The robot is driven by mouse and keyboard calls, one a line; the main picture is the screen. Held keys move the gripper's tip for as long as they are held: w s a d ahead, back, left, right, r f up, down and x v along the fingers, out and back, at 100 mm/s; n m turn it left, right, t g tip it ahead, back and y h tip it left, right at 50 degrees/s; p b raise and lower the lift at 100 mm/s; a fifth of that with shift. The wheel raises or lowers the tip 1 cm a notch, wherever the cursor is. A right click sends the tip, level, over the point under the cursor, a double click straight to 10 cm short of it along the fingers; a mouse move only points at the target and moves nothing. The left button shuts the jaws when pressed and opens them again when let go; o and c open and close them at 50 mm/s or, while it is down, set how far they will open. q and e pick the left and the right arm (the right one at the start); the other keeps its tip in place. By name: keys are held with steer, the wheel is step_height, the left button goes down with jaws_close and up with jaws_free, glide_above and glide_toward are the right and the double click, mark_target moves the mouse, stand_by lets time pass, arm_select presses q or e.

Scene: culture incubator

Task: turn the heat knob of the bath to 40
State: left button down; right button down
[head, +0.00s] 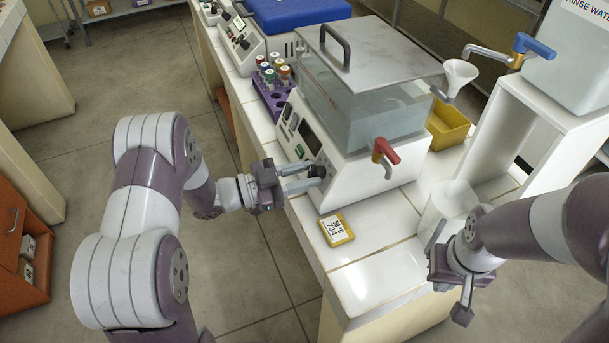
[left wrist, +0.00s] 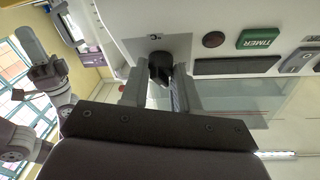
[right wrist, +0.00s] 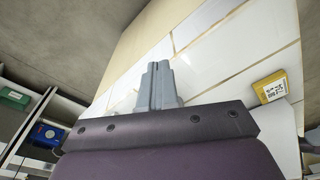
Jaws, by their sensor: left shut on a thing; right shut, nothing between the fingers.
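The bath (head: 355,150) is a white unit with a clear tank and a metal lid, standing on the white tiled bench. Its black heat knob (head: 317,171) is low on the front panel, and it also shows in the left wrist view (left wrist: 161,68). My left gripper (head: 303,178) is shut on the knob, one finger on each side. The fingers and the small scale hide the knob's pointer and most dial marks, so I cannot read its setting. My right gripper (right wrist: 158,85) is shut and empty, near the bench's right front edge.
A yellow-framed card or timer (head: 336,229) lies on the bench before the bath. A red-handled tap (head: 384,155) juts from the bath's side. A purple tube rack (head: 270,98) and a yellow bin (head: 447,126) stand close by. A white cylinder (head: 450,203) is near my right arm.

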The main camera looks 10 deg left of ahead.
arm_select(q)
steer(key=c, duration=0.8)
jaws_free()
steer(key=shift+c, duration=0.2)
steer(key=b+v, duration=0.1)
steer(key=v, duration=1.1)
steer(key=shift+s+a, duration=0.2)
steer(key=shift+a, duration=0.1)
